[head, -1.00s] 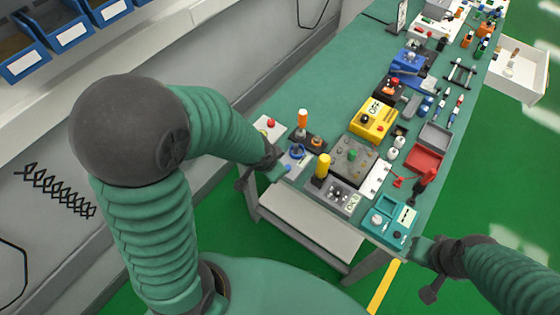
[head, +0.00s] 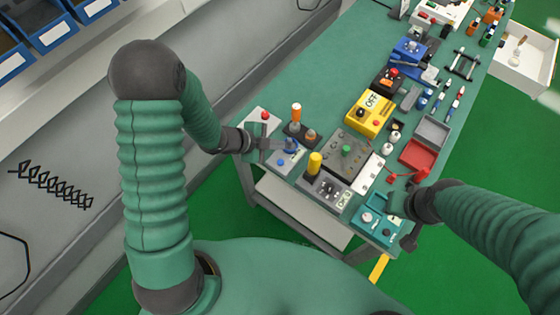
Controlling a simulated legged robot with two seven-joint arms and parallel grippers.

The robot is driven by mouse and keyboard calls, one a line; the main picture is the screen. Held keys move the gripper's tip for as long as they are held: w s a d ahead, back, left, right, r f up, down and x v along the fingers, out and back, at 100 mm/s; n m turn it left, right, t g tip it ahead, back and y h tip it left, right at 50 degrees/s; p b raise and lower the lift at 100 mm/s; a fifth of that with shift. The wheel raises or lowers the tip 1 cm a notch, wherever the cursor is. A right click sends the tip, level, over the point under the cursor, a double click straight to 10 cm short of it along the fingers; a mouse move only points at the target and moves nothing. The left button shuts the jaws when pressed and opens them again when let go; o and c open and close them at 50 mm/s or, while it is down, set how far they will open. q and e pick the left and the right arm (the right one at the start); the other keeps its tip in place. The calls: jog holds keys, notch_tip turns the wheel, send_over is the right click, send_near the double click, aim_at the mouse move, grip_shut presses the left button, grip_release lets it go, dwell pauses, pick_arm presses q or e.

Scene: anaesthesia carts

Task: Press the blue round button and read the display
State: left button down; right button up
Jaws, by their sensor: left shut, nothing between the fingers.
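A small blue round button (head: 281,162) sits on a light grey box near the left front edge of the green table.
A teal device (head: 370,224) stands at the table's front corner. A red-button box (head: 264,117), an orange-handled lever (head: 296,113), a yellow OFF box (head: 370,114) and a red tray (head: 418,157) crowd the table (head: 320,75). The table's back left is clear.

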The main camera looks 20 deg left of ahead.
aim_at(278, 163)
pick_arm(q)
notch_tip(278, 163, down, 8)
jog(key=b, duration=0.6)
jog(key=shift+s+r, duration=0.15)
jog(key=shift+r, duration=0.1)
jog(key=shift+f+b, duration=0.3)
jog(key=shift+r, duration=0.1)
dwell(1.0)
jog(key=shift+f, duration=0.3)
jog(key=shift+f+b, duration=0.4)
jog(key=shift+b, duration=0.1)
dwell(0.3)
dwell(0.4)
jog(key=shift+r+p, duration=0.8)
